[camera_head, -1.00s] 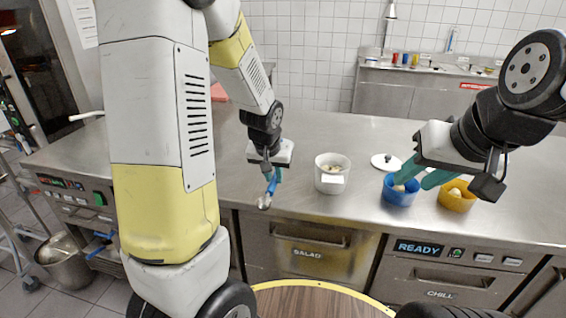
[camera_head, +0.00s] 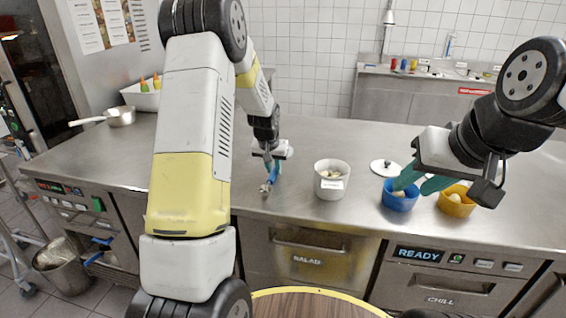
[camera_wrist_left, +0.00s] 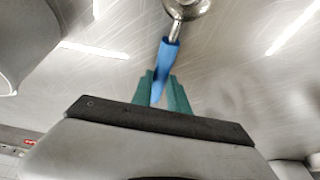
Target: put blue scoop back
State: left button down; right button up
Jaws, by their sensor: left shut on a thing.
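The blue scoop (camera_head: 272,176) has a blue handle and a metal bowl. My left gripper (camera_head: 273,167) is shut on the handle, left of the white tub, with the metal bowl toward the counter's front edge. In the left wrist view the scoop's blue handle (camera_wrist_left: 168,62) is between the green fingertips of the left gripper (camera_wrist_left: 160,88), its metal bowl at the top edge. I cannot tell whether the scoop touches the counter. My right gripper (camera_head: 420,184) has green fingers at the blue bowl (camera_head: 400,202); whether they grip its rim is unclear.
A labelled white tub (camera_head: 332,188) with pale pieces stands on the steel counter (camera_head: 340,135). A white lid (camera_head: 386,166) lies behind the blue bowl. A yellow bowl (camera_head: 457,206) stands at the right. A pan (camera_head: 119,116) and a white bin with bottles (camera_head: 143,96) are back left.

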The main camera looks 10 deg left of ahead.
aim_at(270, 179)
pick_arm(q)
jog(key=shift+f, duration=0.25)
jog(key=c, duration=1.3)
grip_release()
jog(key=s+f+v, duration=0.1)
jog(key=s+v, duration=0.2)
jog(key=v, duration=1.8)
jog(key=s+d+r, duration=0.1)
jog(key=s, duration=0.7)
jog(key=s+d+r+t+h, duration=0.1)
jog(key=s+d+r, duration=0.1)
jog(key=s, duration=0.6)
jog(key=s+d+r+h, duration=0.1)
jog(key=s, duration=0.7)
jog(key=shift+s+d+r+t, duration=0.15)
jog(key=shift+d+r+t, duration=0.2)
jog(key=shift+t, duration=0.05)
